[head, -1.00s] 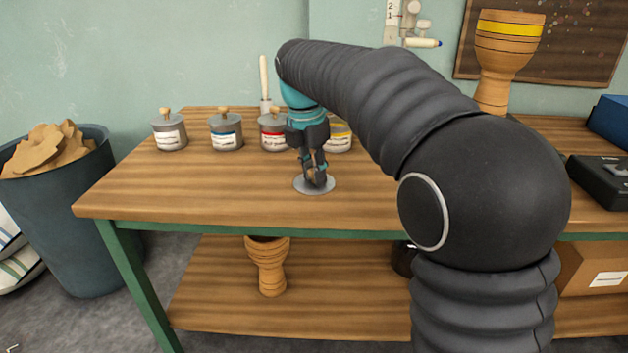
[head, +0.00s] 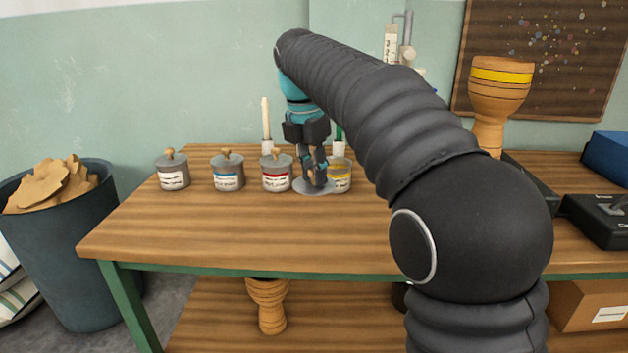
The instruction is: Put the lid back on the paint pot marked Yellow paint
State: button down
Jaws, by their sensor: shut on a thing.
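My gripper (head: 314,177) points down and is shut on the knob of a flat grey round lid (head: 300,187). The fingers hide most of the knob. The lid is level, just in front and to the left of the pot with the yellow-striped label (head: 341,178). I cannot tell whether the lid clears the table or touches the pot. This pot stands upright at the right end of the row, with no lid knob visible on it. The gripper hides part of its left side. The label's words are too small to read.
Three lidded pots stand left of it: red label (head: 277,176), blue label (head: 228,175) and plain label (head: 173,174). Two upright brushes (head: 266,122) are behind. The front of the wooden table (head: 200,230) is clear. A goblet drum (head: 497,100) stands at the right.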

jog(key=shift+r, duration=0.1)
notch_tip(320, 180, up, 4)
jog(key=p, duration=0.5)
dwell(0.4)
